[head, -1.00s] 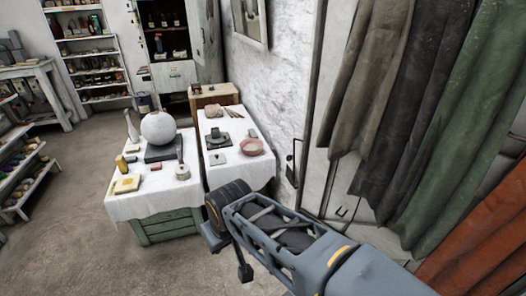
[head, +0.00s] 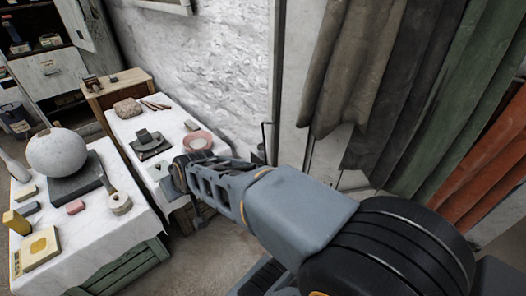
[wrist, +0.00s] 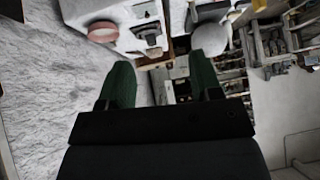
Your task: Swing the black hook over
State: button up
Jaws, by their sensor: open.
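The black hook (head: 264,139) is a thin dark bent bar on the pale door frame, at the end of the marble-patterned wall in the head view. Its lower end is close to my arm's outline, so its full shape is hard to see. My gripper (wrist: 162,82) shows two green fingers spread wide in the wrist view, with nothing between them. In the head view the far end of my arm lies left of and below the hook, over the edge of the white-covered table; the fingers are hidden there. I cannot make out the hook in the wrist view.
White-covered tables (head: 122,203) at left hold a plaster sphere (head: 57,151), a pink bowl (head: 197,141), a stone and small blocks. Brown, black, green and orange cloths (head: 440,110) hang at right. The marbled wall (head: 215,75) stands behind the tables.

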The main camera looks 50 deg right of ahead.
jog(key=w+d+f+m+t+h+b, duration=0.1)
jog(key=w+d+f+t+b, duration=0.15)
jog(key=w+f, duration=0.2)
jog(key=m+g+h+b, duration=0.4)
jog(key=m+h+b, duration=0.5)
jog(key=h+b, duration=0.55)
send_near(260, 149)
jog(key=shift+h, duration=0.85)
jog(key=x, duration=0.8)
jog(key=f+x, duration=0.1)
jog(key=x, duration=0.3)
jog(key=shift+w+d+f, duration=0.1)
jog(key=shift+w+d, duration=0.05)
jog(key=shift+w, duration=0.15)
jog(key=shift+c, duration=0.4)
grip_shut()
